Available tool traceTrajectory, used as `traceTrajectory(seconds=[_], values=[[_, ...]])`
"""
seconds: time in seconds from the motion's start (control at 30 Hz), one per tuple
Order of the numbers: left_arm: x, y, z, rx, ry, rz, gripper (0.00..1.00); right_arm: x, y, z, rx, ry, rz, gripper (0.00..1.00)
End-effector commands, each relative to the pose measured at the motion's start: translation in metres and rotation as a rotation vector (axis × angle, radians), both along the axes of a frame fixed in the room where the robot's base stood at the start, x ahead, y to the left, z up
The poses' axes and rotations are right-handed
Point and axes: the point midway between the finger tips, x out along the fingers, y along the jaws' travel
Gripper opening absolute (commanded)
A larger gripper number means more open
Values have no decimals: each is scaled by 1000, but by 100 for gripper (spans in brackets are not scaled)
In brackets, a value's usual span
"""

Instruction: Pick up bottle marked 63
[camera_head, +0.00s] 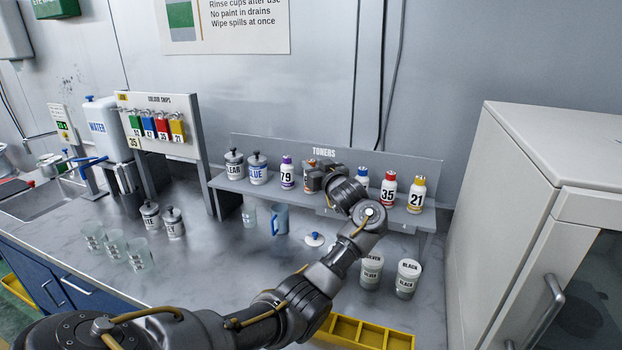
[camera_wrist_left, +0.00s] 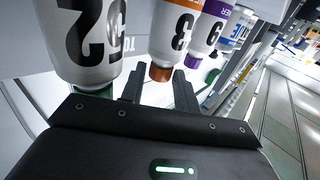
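An orange-capped bottle (camera_head: 309,163) stands on the shelf, largely hidden by my left gripper in the head view. In the left wrist view, this bottle (camera_wrist_left: 181,30) appears upside down with a 3 on its label; its other digit is not clearly readable. My left gripper (camera_head: 316,180) is in front of it at the shelf. In the wrist view, the two fingers (camera_wrist_left: 160,88) are apart, with the orange cap between or just beyond their tips; nothing is clearly gripped. My right gripper is not in view.
A bottle marked 79 (camera_head: 287,174) and a green-capped bottle (camera_wrist_left: 82,40) stand close beside it. Bottles marked 35 (camera_head: 388,190) and 21 (camera_head: 416,194) are farther right on the shelf (camera_head: 233,184).

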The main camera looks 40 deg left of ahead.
Motion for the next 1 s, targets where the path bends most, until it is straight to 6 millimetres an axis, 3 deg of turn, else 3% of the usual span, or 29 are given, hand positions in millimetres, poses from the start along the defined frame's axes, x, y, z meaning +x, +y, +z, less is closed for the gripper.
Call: traceTrajectory(seconds=[0.03, 0.23, 0.73, 0.9, 1.0], values=[[0, 0, 0, 0, 0, 0, 24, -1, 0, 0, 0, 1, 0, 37], [0, 0, 0, 0, 1, 1, 0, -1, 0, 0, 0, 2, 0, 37], [0, 0, 8, 0, -2, 0, 0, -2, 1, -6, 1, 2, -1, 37], [-1, -3, 34, -2, -8, -2, 0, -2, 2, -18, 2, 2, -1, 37], [-15, -16, 55, -2, -11, -4, 0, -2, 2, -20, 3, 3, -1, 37]])
